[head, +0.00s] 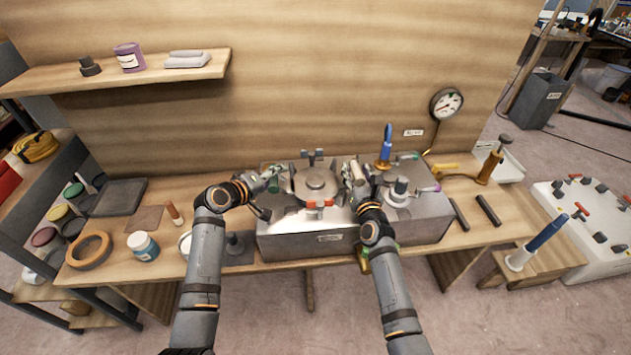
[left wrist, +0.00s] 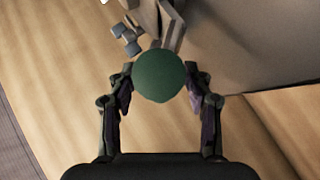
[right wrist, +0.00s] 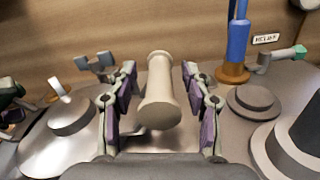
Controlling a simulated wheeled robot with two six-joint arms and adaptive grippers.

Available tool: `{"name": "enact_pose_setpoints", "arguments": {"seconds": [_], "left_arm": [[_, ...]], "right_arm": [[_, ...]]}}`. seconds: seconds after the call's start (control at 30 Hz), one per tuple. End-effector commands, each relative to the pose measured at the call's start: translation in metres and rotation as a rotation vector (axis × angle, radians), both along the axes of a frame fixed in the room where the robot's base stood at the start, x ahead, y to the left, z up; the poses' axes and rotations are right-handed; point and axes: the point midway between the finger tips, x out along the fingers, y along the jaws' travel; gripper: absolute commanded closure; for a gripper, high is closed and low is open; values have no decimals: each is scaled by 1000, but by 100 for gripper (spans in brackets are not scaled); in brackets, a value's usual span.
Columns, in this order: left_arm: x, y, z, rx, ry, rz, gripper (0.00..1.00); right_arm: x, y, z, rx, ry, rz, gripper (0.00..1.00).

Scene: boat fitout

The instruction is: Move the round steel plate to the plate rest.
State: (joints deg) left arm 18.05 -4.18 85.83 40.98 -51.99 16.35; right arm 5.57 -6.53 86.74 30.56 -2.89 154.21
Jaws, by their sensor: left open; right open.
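The round steel plate (head: 315,184) lies on top of the steel box (head: 306,247), with clamp-like fittings around it. It shows partly in the right wrist view (right wrist: 60,150), with a raised hub. My left gripper (head: 277,177) is open left of the plate. In the left wrist view a round green knob (left wrist: 159,76) sits between its fingers; contact is unclear. My right gripper (head: 354,183) is open right of the plate. A beige handle (right wrist: 160,90) stands between its fingers, apparently untouched. I cannot tell which surface is the plate rest; a dark flat tray (head: 118,198) lies bench-left.
A stepped grey fitting (head: 398,190) and a blue-handled tool (head: 386,148) stand right of the plate. Left on the bench are a tan ring (head: 89,250), a jar (head: 143,246) and a brown mat (head: 145,219). A gauge (head: 446,104) hangs on the wall.

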Motion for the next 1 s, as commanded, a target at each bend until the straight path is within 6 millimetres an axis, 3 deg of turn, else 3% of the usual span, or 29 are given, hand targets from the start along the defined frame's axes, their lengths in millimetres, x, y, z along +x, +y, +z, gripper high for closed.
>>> {"name": "enact_pose_setpoints", "arguments": {"seconds": [0.07, 0.43, 1.0], "left_arm": [[0, 0, 0, 0, 0, 0, 52], [0, 1, 0, 1, 1, 0, 100], [1, 0, 6, -3, -6, 2, 100]], "right_arm": [[0, 0, 0, 0, 0, 0, 52], [0, 0, 0, 0, 0, 0, 100], [0, -1, 6, 1, -8, -3, 100]]}}
